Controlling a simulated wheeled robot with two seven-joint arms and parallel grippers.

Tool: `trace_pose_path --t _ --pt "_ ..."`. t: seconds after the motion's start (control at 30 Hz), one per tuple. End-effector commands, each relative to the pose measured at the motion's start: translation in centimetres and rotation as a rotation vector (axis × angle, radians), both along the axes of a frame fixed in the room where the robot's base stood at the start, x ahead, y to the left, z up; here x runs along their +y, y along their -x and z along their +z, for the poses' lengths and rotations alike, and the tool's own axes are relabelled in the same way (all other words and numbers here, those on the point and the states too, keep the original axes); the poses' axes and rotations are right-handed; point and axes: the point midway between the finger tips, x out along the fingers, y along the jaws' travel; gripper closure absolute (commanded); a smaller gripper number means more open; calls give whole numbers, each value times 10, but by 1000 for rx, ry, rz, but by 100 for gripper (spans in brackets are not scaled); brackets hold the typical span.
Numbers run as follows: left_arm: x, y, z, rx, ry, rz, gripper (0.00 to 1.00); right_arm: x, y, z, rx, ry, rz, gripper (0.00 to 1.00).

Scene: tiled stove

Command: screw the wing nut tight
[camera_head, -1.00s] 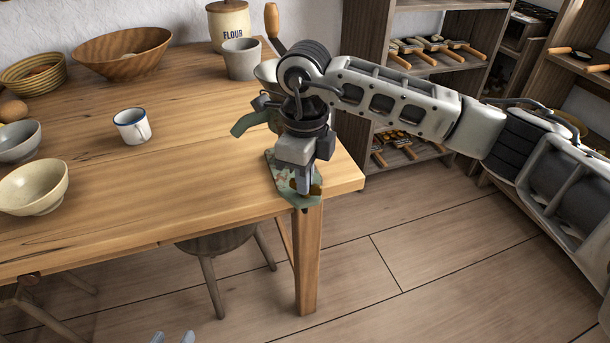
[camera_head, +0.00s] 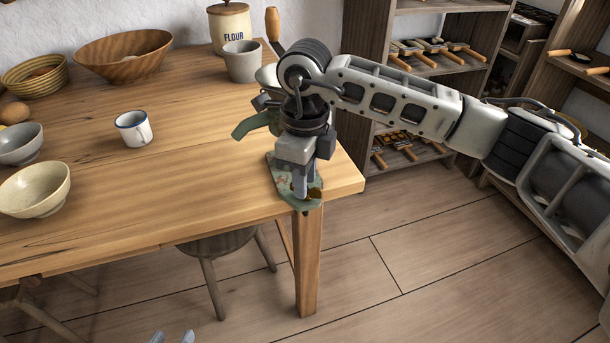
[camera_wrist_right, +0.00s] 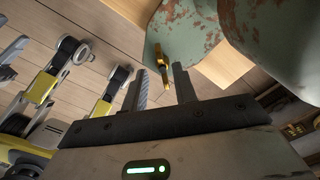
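A green, rust-flecked cast device (camera_head: 258,122) stands at the table's right front corner, partly hidden behind my right arm; its lower plate (camera_head: 283,188) is at the corner. It also shows large in the right wrist view (camera_wrist_right: 195,38). The brass wing nut (camera_wrist_right: 159,62) is by the green plate, just beyond and between my right fingertips; in the head view a small brown piece (camera_head: 315,194) shows beside the fingers. My right gripper (camera_wrist_right: 160,75) is open, pointing down at the corner in the head view (camera_head: 303,193). Only my left gripper's tips (camera_head: 172,337) show at the bottom edge, apart.
The wooden table (camera_head: 190,185) holds a white mug (camera_head: 134,128), bowls (camera_head: 35,189) and a flour jar (camera_head: 230,25), all away from the corner. A stool (camera_head: 218,245) stands under the table. Shelves (camera_head: 420,80) stand behind my right arm. The floor in front is clear.

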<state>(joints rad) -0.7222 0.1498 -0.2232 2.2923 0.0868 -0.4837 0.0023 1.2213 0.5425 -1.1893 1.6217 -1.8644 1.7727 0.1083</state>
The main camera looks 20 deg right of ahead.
Motion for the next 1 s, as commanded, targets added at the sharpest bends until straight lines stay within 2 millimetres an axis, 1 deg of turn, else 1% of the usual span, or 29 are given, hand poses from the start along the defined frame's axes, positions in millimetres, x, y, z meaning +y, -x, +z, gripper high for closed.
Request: trace_pose_path --t 0.03,0.4,0.53,0.83,0.87,1.0 --pt "0 0 7 0 1 0 64 0 0 10 -3 0 0 72" --pt "0 1 42 2 2 2 64 -1 -2 67 -9 -2 -4 72" --pt "0 0 46 2 2 2 64 -1 -2 75 -9 -3 -5 72" --pt "0 0 46 2 3 3 64 -1 -3 77 -12 -4 -5 72" --pt "0 1 48 2 3 3 64 -1 -3 79 -14 -4 -5 72" --pt "0 0 69 2 3 3 64 -1 -3 100 -15 -4 -6 72"
